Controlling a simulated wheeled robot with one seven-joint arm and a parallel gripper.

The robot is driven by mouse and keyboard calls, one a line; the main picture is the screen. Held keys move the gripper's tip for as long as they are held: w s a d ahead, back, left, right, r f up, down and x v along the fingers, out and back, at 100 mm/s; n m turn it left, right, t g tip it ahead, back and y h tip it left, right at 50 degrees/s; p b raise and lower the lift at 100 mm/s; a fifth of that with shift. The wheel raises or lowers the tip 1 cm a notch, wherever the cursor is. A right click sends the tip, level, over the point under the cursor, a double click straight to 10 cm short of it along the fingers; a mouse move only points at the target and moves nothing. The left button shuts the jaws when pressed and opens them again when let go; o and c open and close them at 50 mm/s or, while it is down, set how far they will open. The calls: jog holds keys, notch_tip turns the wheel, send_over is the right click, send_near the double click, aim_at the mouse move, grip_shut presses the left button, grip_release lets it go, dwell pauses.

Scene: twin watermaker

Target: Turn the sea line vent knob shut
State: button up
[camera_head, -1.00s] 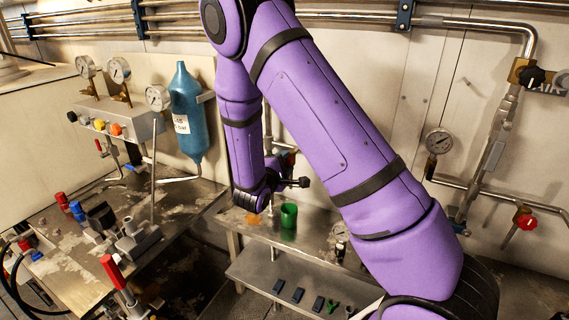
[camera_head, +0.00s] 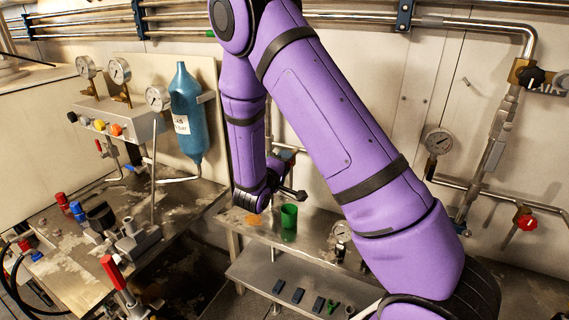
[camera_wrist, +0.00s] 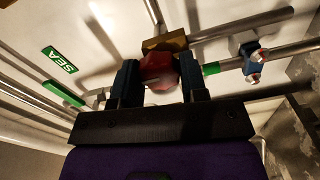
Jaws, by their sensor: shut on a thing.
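In the wrist view, a red knob (camera_wrist: 158,70) sits on a brass fitting on a metal pipe. My gripper (camera_wrist: 160,78) has one dark finger on each side of the knob and is shut on it. A green label reading SEA (camera_wrist: 59,60) is on the wall to the left of the knob.
In the wrist view, a blue clamp (camera_wrist: 251,60) holds a pipe to the right of the knob. In the head view, a green cup (camera_head: 289,216) stands on a metal bench below my wrist. A blue bottle (camera_head: 186,115) hangs on the wall to the left.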

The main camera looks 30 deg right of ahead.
jog(key=o, duration=0.9)
jog(key=v, duration=1)
jog(key=shift+s+a, duration=0.25)
jog(key=shift+a, duration=0.1)
